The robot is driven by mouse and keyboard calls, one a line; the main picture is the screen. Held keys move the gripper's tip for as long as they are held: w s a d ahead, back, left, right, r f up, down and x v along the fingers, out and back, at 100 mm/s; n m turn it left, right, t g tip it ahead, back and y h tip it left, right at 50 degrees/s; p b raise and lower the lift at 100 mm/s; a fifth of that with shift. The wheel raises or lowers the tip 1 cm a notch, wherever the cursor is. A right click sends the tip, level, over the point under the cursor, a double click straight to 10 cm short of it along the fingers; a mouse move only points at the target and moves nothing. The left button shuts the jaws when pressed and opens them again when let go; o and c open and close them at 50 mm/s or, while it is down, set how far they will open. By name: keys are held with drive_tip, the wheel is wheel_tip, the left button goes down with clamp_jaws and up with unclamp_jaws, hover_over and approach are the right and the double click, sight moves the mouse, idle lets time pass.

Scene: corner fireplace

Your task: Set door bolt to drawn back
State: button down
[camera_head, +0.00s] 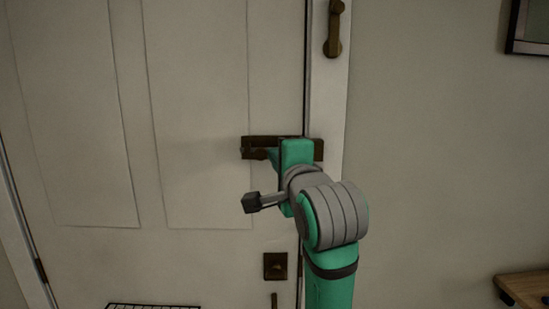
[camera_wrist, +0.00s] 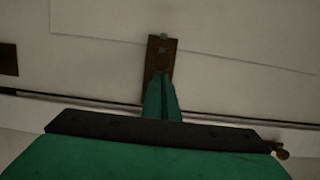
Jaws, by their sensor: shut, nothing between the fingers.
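The dark brown door bolt (camera_head: 255,142) is mounted level on the pale door (camera_head: 205,110), near its right edge. A dark piece of it, the keeper (camera_head: 319,150), shows on the frame to the right of my gripper. My gripper (camera_head: 270,154) is in front of the bolt and hides its middle, so I cannot see how far the rod reaches. In the wrist view, the green fingers (camera_wrist: 161,95) are together and empty, over the lower part of the bolt plate (camera_wrist: 161,50). I cannot tell whether they touch it.
A brass handle (camera_head: 334,30) is on the door frame above. A dark lock plate (camera_head: 275,266) is on the door below the bolt. A wooden ledge (camera_head: 525,288) juts in at lower right, and a wire rack (camera_head: 153,306) shows at the bottom.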

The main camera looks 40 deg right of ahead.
drive_tip(key=shift+w+a, duration=0.15)
drive_tip(key=s, duration=1.2)
drive_tip(key=shift+a, duration=0.15)
drive_tip(key=shift+w, duration=0.1)
